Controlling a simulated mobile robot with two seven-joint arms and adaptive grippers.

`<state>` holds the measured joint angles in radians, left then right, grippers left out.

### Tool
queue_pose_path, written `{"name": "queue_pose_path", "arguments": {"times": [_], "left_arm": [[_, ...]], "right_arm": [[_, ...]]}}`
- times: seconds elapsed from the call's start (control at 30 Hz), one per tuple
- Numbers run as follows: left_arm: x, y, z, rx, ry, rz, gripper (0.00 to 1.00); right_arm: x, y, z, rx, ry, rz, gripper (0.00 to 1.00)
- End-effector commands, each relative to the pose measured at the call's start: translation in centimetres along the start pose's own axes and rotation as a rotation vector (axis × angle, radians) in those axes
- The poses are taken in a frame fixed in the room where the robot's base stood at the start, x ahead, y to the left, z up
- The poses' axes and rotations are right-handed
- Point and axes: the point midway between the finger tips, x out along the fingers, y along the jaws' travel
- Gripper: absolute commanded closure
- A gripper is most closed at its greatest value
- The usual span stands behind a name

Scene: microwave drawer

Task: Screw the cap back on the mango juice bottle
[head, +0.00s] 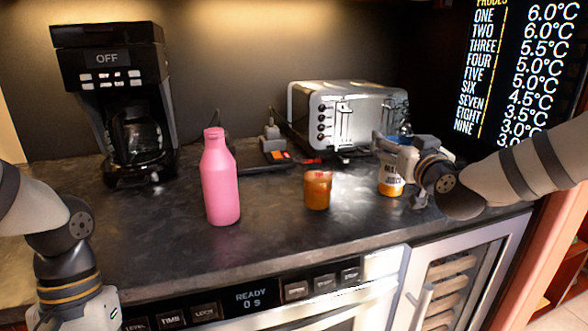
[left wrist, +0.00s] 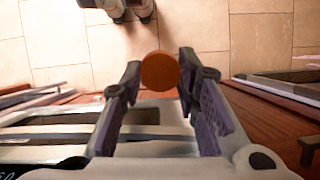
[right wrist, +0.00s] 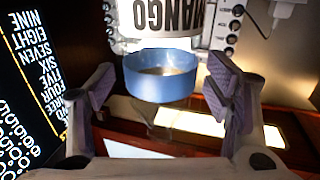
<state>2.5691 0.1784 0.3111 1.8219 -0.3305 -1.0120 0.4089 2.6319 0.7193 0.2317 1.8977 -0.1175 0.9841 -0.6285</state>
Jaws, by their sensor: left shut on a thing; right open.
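The mango juice bottle (head: 391,186) stands on the counter at the right, orange juice low in it. Its MANGO label (right wrist: 160,18) shows in the right wrist view. My right gripper (right wrist: 162,92) is open beside the bottle, and its arm hides part of it in the head view. A blue round-rimmed thing (right wrist: 160,80) lies between the spread fingers just below the label; I cannot tell whether it belongs to the bottle. My left gripper (left wrist: 160,78) is shut on a round orange cap (left wrist: 160,70), low at the counter's front left. Its fingertips are outside the head view.
A pink bottle (head: 220,185) and a small orange cup (head: 318,190) stand on the counter. A coffee maker (head: 110,75) stands at the back left, a toaster (head: 345,112) at the back. The counter's front left is clear.

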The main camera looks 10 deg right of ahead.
Motion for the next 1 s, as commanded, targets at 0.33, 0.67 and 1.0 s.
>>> {"name": "queue_pose_path", "arguments": {"times": [0.33,0.67,1.0], "left_arm": [[0.36,0.00,-0.11,0.000,-0.007,0.000,0.87],[0.37,0.00,-0.11,0.000,-0.007,0.000,0.87],[0.18,0.00,-0.06,0.000,-0.004,0.000,0.87]], "right_arm": [[0.83,-0.05,-0.22,0.000,0.003,-0.001,0.28],[0.81,-0.05,-0.19,0.000,0.002,-0.001,0.83],[0.76,-0.04,-0.44,0.000,0.005,-0.001,0.92]]}}
